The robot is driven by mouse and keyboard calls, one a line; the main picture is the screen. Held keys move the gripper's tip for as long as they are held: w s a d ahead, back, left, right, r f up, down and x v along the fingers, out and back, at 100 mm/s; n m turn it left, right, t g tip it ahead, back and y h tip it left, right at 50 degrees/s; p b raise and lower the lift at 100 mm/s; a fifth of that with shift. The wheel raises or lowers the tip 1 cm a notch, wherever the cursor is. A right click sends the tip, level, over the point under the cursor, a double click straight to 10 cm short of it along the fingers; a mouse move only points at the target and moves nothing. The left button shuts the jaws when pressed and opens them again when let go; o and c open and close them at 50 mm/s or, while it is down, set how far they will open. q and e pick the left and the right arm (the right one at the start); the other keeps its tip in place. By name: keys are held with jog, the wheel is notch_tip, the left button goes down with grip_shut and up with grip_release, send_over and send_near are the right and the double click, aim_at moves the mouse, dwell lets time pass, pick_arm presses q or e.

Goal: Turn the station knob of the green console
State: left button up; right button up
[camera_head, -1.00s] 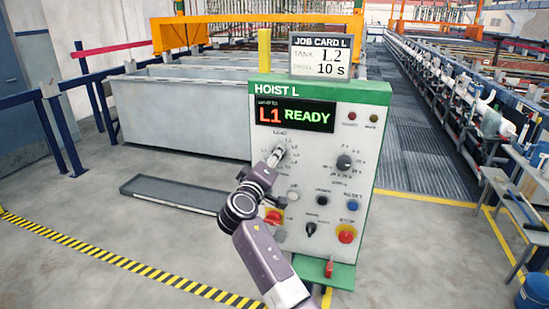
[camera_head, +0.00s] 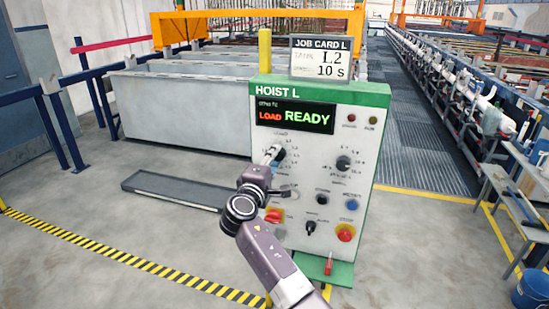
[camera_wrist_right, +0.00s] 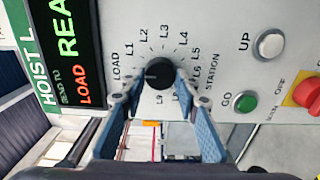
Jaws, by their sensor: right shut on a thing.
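The green console (camera_head: 318,89), labelled HOIST L, stands upright in the middle of the head view. Its display (camera_head: 294,116) reads LOAD in red and READY in green. The station knob (camera_wrist_right: 160,74) is a dark round knob ringed by the marks LOAD and L1 to L6 in the right wrist view. My right gripper (camera_wrist_right: 156,90) is shut on it, one finger on each side. In the head view the right gripper (camera_head: 272,155) covers most of the knob. A job card (camera_head: 319,57) on top reads L2 and 10 S. My left gripper is not in view.
A second dark knob (camera_head: 343,163) sits right of the station knob. Below are a red stop button (camera_head: 345,233) and a blue button (camera_head: 351,205). The wrist view shows a white UP button (camera_wrist_right: 268,44) and a green GO button (camera_wrist_right: 244,103) beside the knob.

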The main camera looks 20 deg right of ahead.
jog(key=shift+r, duration=0.2)
jog(key=o, duration=1.1)
jog(key=shift+w+f, duration=0.1)
jog(key=shift+f, duration=0.05)
jog(key=v, duration=0.7)
jog(key=shift+a, duration=0.1)
